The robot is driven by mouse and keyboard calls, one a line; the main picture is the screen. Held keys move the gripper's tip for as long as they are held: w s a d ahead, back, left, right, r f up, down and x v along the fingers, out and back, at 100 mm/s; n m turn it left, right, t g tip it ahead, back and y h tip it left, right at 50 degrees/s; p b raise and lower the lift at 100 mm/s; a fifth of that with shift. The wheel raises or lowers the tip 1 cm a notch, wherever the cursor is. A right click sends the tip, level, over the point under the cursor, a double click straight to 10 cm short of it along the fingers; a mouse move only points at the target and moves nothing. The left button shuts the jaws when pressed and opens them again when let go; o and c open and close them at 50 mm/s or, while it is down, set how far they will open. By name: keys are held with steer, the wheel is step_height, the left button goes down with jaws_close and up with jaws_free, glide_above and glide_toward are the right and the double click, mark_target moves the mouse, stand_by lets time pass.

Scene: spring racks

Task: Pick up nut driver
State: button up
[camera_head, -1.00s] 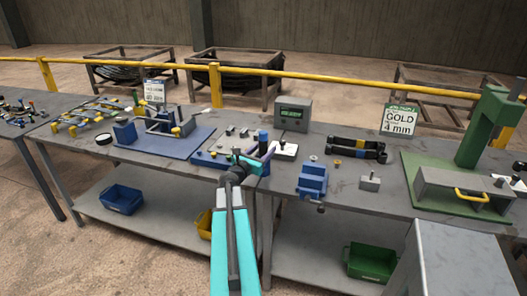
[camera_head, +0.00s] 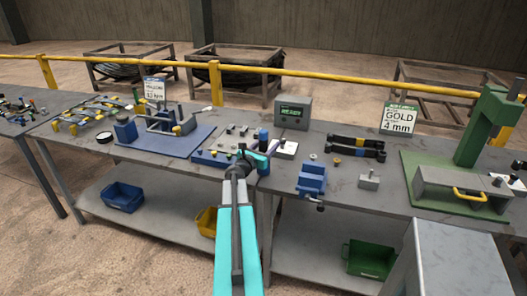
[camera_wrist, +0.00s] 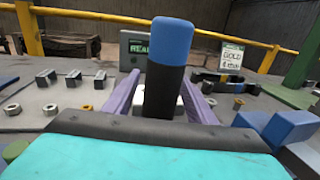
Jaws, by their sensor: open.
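The nut driver (camera_wrist: 168,68) appears to be the upright handle with a blue top and black lower part in the wrist view. Its blue top also shows in the head view (camera_head: 263,135), by the right end of a blue fixture board. My gripper (camera_head: 262,155) is at this end of the board. In the wrist view, the purple fingers of my gripper (camera_wrist: 160,96) are apart, one on each side of the handle. I cannot tell whether they touch it.
A display box (camera_head: 293,112) and a white block (camera_head: 287,149) stand behind my gripper. A blue vise (camera_head: 312,178) is to the right, with a green press (camera_head: 480,130) farther right. Small metal blocks and nuts (camera_wrist: 50,110) lie left of the handle.

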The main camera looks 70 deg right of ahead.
jaws_close()
steer(key=shift+r, duration=0.2)
step_height(320, 180, up, 18)
steer(key=b, duration=0.1)
steer(key=shift+f+b, duration=0.15)
steer(key=shift+b, duration=0.25)
stand_by(0.6)
stand_by(0.9)
